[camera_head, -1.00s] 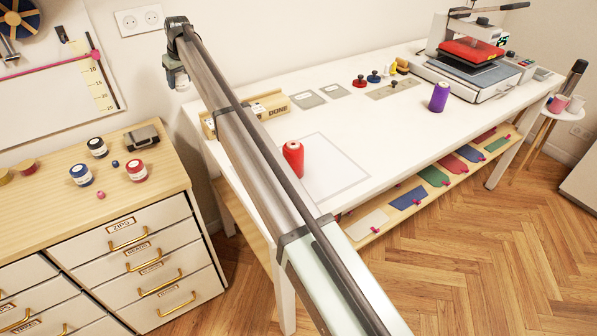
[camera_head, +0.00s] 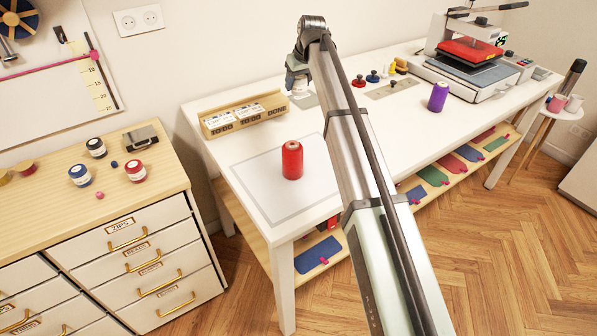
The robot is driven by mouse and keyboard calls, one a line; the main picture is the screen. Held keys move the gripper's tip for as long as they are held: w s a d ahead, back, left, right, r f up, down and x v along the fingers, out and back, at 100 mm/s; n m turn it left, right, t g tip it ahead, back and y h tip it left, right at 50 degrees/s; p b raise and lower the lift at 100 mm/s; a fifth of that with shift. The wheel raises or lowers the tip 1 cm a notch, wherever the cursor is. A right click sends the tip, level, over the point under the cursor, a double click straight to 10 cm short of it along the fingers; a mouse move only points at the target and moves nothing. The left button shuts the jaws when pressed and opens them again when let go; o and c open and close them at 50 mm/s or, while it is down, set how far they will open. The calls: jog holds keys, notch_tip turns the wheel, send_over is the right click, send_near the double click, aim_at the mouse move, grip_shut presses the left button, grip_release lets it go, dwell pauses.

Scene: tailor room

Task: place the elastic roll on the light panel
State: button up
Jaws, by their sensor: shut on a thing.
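My gripper (camera_head: 298,80) is at the upper middle of the head view, above the back part of the white table. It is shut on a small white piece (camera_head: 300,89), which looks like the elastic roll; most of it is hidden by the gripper. The light panel (camera_head: 262,180) is a flat pale rectangle with a grey outline at the table's left front. My gripper is behind and slightly right of it, not over it. My arm hides the panel's right part.
A red spool (camera_head: 292,160) stands upright on the panel. A wooden box (camera_head: 243,116) with labels lies behind it. A purple spool (camera_head: 438,97), several small coloured-knob tools (camera_head: 373,77) and a heat press (camera_head: 470,70) stand to the right. The panel's left part is clear.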

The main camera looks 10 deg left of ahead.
jog(key=s+d+f, duration=0.2)
jog(key=s+d, duration=0.1)
jog(key=s, duration=0.3)
jog(key=s+d+f, duration=0.1)
jog(key=s+d, duration=0.2)
jog(key=s, duration=0.4)
jog(key=shift+n, duration=0.5)
jog(key=shift+w+f, duration=0.15)
jog(key=shift+f, duration=4.9)
jog(key=shift+f, duration=0.15)
jog(key=o, duration=1)
jog(key=shift+o, duration=0.2)
jog(key=v, duration=1.2)
jog(key=shift+d, duration=0.15)
jog(key=shift+w, duration=0.1)
